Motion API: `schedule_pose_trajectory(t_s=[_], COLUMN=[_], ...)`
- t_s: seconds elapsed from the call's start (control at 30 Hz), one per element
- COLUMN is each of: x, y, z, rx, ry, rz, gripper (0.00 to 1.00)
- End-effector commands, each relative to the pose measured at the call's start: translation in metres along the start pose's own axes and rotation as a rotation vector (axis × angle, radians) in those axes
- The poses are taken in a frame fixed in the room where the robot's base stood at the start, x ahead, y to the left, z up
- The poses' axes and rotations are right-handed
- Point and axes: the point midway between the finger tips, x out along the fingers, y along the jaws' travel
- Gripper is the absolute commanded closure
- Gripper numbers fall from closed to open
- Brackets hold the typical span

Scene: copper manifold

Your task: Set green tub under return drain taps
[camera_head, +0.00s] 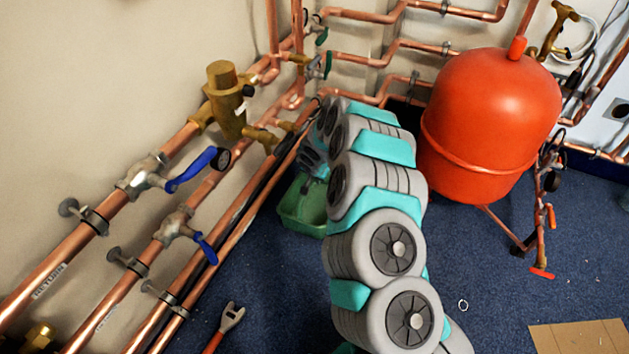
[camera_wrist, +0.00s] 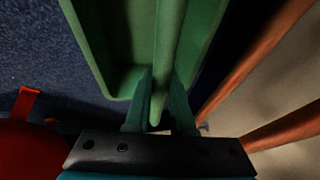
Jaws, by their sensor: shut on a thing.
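The green tub (camera_head: 301,207) is on the left of my arm in the head view, low beside the copper pipes at the wall. My arm hides part of it. In the wrist view the tub (camera_wrist: 101,50) fills the top middle. My gripper (camera_wrist: 158,100) is shut on the tub's wall, one finger on each side of it. In the head view my gripper (camera_head: 314,160) is dark and partly hidden at the tub's far end. I cannot tell whether the tub touches the floor. Blue-handled taps (camera_head: 197,168) sit on the pipes marked RETURN, left of the tub.
Copper pipes (camera_head: 150,225) run along the left wall. A red tank (camera_head: 490,125) stands right of my arm, with a red-handled valve (camera_head: 541,273) near the floor. A wrench (camera_head: 229,321) and cardboard (camera_head: 580,337) lie on the blue carpet. The carpet right of my arm is mostly clear.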

Motion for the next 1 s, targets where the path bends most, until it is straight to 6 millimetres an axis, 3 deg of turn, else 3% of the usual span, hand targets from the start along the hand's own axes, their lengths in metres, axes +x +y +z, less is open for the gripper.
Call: schedule_pose_trajectory(t_s=[0.1, 0.37, 0.4, 0.67, 1.0], x=[0.0101, 0.0105, 0.0109, 0.0103, 0.0076], y=[0.0021, 0.0018, 0.0019, 0.0017, 0.0015], z=[0.0046, 0.0044, 0.0045, 0.0042, 0.0039], rx=[-0.002, 0.000, 0.000, 0.000, 0.000], ry=[0.000, 0.001, 0.001, 0.001, 0.001], rz=[0.001, -0.001, -0.001, -0.001, -0.002], gripper=[1.00, 1.00, 0.77, 0.48, 0.48])
